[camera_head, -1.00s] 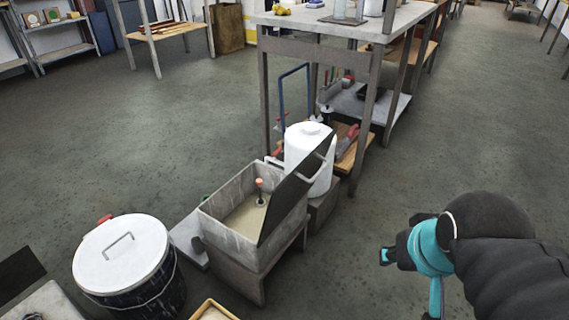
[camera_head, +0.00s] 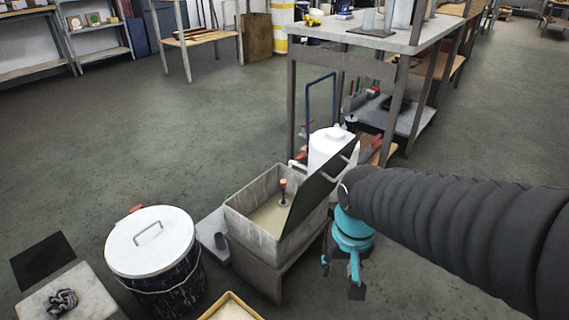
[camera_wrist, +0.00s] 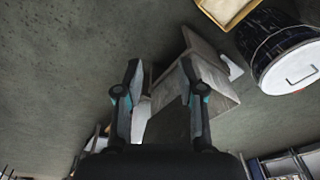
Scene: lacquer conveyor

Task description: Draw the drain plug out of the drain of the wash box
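The wash box (camera_head: 262,234) is a grey open trough on a low stand, with cloudy tan liquid inside. The drain plug (camera_head: 283,192) stands upright in the liquid, with an orange knob on a thin stem; its lower end is hidden. A dark lid or panel (camera_head: 322,188) leans up along the box's right side. My gripper (camera_head: 342,278) points down to the right of the box, apart from it and outside the panel. In the wrist view its two fingers (camera_wrist: 162,75) are spread with nothing between them, and the wash box (camera_wrist: 213,78) lies beyond them.
A white-lidded dark drum (camera_head: 150,245) stands left of the box. A white canister (camera_head: 333,150) stands just behind it, near a tall workbench (camera_head: 350,62). A wooden tray (camera_head: 230,308) lies in front. The floor at left is open.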

